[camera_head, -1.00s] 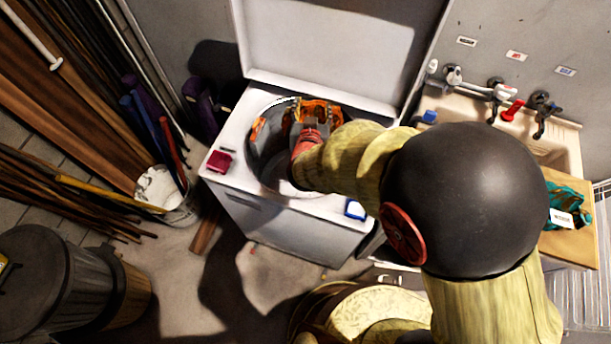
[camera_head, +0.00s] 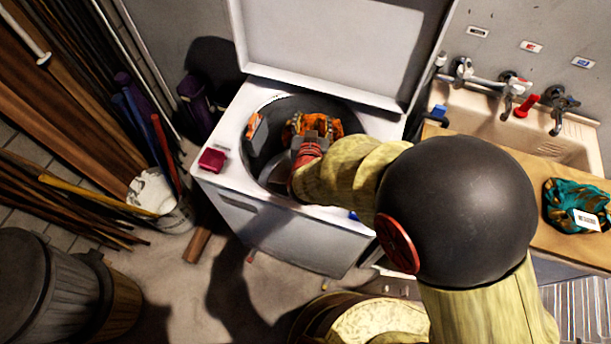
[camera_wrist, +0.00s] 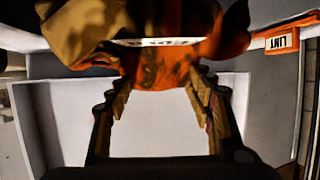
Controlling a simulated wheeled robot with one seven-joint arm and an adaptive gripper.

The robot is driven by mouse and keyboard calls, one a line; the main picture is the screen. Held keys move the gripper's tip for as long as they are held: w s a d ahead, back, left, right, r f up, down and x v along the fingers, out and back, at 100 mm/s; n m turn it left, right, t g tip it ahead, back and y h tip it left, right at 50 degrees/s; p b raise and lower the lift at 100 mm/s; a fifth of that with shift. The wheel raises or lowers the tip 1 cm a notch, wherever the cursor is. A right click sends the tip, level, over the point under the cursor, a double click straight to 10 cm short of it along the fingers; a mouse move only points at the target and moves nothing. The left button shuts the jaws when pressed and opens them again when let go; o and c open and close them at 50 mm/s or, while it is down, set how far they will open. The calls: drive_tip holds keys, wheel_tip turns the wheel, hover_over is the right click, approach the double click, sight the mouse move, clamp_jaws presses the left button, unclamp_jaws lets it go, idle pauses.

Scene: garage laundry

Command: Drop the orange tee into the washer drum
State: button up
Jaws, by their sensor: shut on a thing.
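The orange tee (camera_head: 316,126) is bunched up inside the outline of the washer drum (camera_head: 262,158), toward its back. My gripper (camera_head: 308,141) is shut on it, seen from above and partly hidden by my arm. In the wrist view, the orange tee (camera_wrist: 165,68) hangs between the fingertips of my gripper (camera_wrist: 160,82), with tan parts and a white tag strip. The white top-loading washer (camera_head: 222,180) has its lid (camera_head: 325,45) raised. How deep the tee is in the drum is hard to tell.
A dark red item (camera_head: 212,160) lies on the washer's left front corner. A sink (camera_head: 490,118) and a teal cloth (camera_head: 575,207) on a wooden board are at right; a bucket (camera_head: 172,215) stands left.

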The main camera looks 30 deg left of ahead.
drive_tip(key=shift+f+b, duration=0.3)
drive_tip(key=shift+f, duration=0.3)
drive_tip(key=o, duration=1.7)
drive_tip(key=shift+o, duration=0.2)
drive_tip(key=v, duration=1.2)
